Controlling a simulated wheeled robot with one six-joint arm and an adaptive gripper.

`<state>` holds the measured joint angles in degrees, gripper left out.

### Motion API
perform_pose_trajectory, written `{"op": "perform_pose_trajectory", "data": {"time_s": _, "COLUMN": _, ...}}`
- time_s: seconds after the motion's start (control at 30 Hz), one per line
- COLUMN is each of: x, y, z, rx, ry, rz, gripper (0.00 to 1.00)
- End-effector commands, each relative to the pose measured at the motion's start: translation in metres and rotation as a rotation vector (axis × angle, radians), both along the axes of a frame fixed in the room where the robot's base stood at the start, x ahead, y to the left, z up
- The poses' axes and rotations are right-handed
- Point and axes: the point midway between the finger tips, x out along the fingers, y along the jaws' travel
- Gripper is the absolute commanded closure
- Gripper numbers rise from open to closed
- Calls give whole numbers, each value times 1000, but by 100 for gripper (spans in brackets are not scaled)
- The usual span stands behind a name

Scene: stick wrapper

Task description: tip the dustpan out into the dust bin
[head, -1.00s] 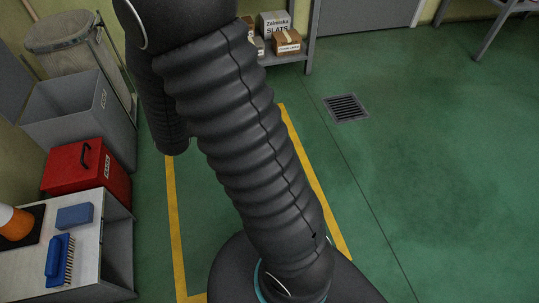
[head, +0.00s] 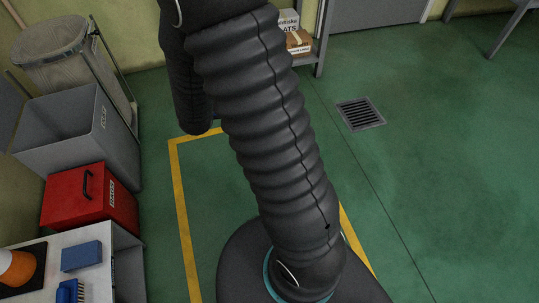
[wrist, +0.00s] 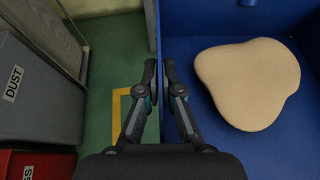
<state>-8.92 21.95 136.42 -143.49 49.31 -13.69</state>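The blue dustpan (wrist: 228,155) fills the right of the wrist view, with a beige rounded lump (wrist: 248,82) lying in it. My gripper (wrist: 159,72) has one finger on each side of the dustpan's upright left wall and appears shut on it. The dust bin (wrist: 35,100), an open grey box labelled DUST, stands to the left of the gripper, apart from the dustpan. It also shows at the left in the head view (head: 60,130).
A red box (head: 75,205) stands beside the bin, and a wire-framed sack bin (head: 65,60) stands behind. A bench (head: 115,250) at lower left bears a blue block (head: 82,256), a brush (head: 68,292) and an orange cone (head: 18,268). Green floor (head: 440,190) is clear at right.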

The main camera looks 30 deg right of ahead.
Motion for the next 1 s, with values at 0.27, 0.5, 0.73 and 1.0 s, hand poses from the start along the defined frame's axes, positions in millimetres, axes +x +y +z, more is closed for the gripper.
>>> {"op": "perform_pose_trajectory", "data": {"time_s": 0.27, "x": 37, "y": -93, "z": -76, "rx": -1, "ry": 5, "rz": -341, "gripper": 100}}
{"op": "perform_pose_trajectory", "data": {"time_s": 0.5, "x": 37, "y": -183, "z": -160, "rx": -2, "ry": 5, "rz": -684, "gripper": 100}}
{"op": "perform_pose_trajectory", "data": {"time_s": 0.73, "x": 5, "y": -259, "z": -251, "rx": -3, "ry": 6, "rz": -1017, "gripper": 100}}
{"op": "perform_pose_trajectory", "data": {"time_s": 1.0, "x": -52, "y": -314, "z": -344, "rx": -1, "ry": 4, "rz": -1348, "gripper": 100}}
